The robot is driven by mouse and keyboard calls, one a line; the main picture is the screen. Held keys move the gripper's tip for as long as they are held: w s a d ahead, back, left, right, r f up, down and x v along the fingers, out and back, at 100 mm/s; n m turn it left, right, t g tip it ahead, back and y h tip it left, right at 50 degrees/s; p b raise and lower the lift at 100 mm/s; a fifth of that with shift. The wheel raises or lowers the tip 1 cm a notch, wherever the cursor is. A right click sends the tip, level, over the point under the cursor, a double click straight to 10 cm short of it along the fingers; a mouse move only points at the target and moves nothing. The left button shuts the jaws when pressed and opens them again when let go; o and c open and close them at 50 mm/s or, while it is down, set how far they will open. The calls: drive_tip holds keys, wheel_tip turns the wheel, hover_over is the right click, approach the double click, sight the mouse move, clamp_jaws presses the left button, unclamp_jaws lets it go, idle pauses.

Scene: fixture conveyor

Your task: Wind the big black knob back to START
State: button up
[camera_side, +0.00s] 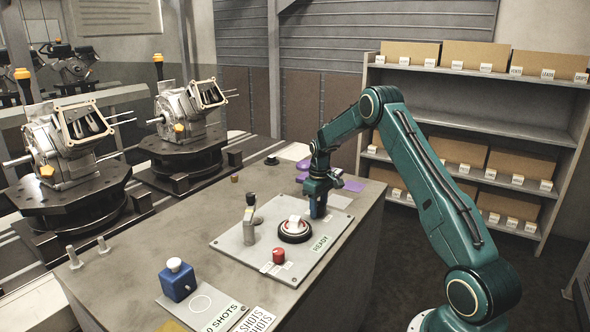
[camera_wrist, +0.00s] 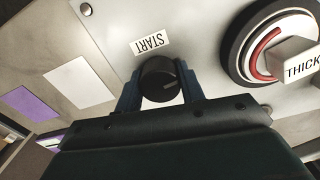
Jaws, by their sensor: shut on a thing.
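The big black knob (camera_wrist: 160,76) sits on the light panel (camera_wrist: 205,20) in the wrist view. My gripper (camera_wrist: 158,90) is shut on it, with one blue finger on its left and one on its right. A pale pointer mark on the knob's top points to the right in the wrist view. The START label (camera_wrist: 151,44) is on the panel just above the knob, upside down in that view, and the mark does not point at it.
A round dial (camera_side: 295,229) with a red ring and a white block marked THICK (camera_wrist: 298,62) stands close beside the knob. A red button (camera_side: 279,256), an upright lever (camera_side: 249,225) and a blue box (camera_side: 177,281) stand farther left. Purple pieces (camera_side: 352,186) lie behind.

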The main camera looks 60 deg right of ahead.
drive_tip(key=n, duration=0.4)
drive_tip(key=shift+n, duration=0.3)
drive_tip(key=n, duration=0.3)
drive_tip(key=shift+n, duration=0.3)
drive_tip(key=n, duration=0.4)
drive_tip(key=shift+w+n, duration=0.1)
drive_tip(key=shift+n, duration=0.2)
drive_tip(key=n, duration=0.3)
drive_tip(key=shift+r, duration=0.1)
drive_tip(key=shift+n, duration=0.4)
drive_tip(key=o, duration=1)
drive_tip(key=shift+c, duration=0.2)
